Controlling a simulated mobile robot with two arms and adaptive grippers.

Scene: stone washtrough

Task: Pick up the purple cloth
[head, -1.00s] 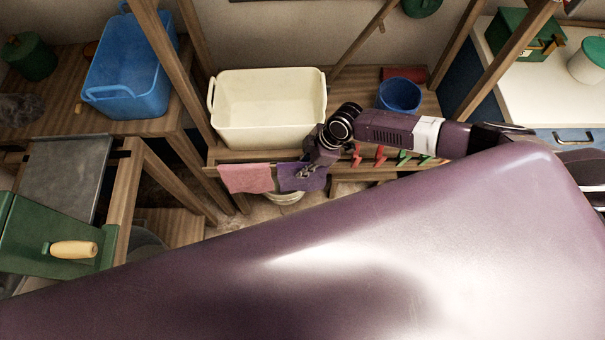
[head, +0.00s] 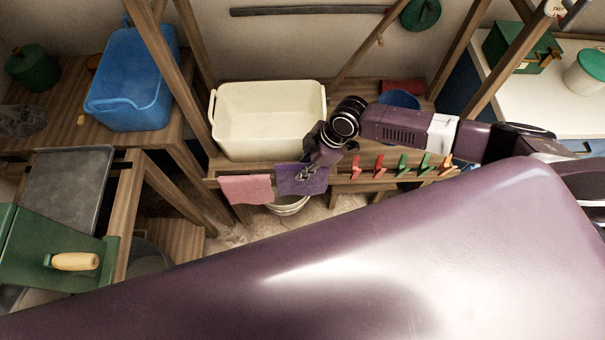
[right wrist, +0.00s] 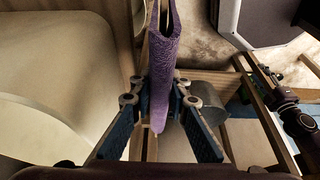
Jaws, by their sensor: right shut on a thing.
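The purple cloth (head: 316,183) hangs at the wooden front rail below the cream tub, just right of a pink cloth. My right gripper (head: 305,173) reaches down to it from above and covers part of it. In the right wrist view the purple cloth (right wrist: 161,60) runs as a narrow folded strip between the two fingers of my right gripper (right wrist: 160,88), which are shut on it. I cannot tell whether the cloth still touches the rail. My left gripper is not in view.
The pink cloth (head: 245,189) hangs close on the left. Several coloured pegs (head: 402,165) sit along the rail to the right. The cream tub (head: 268,118) stands just behind, and a pale bucket (head: 287,205) is below. A blue bucket (head: 398,98) stands back right.

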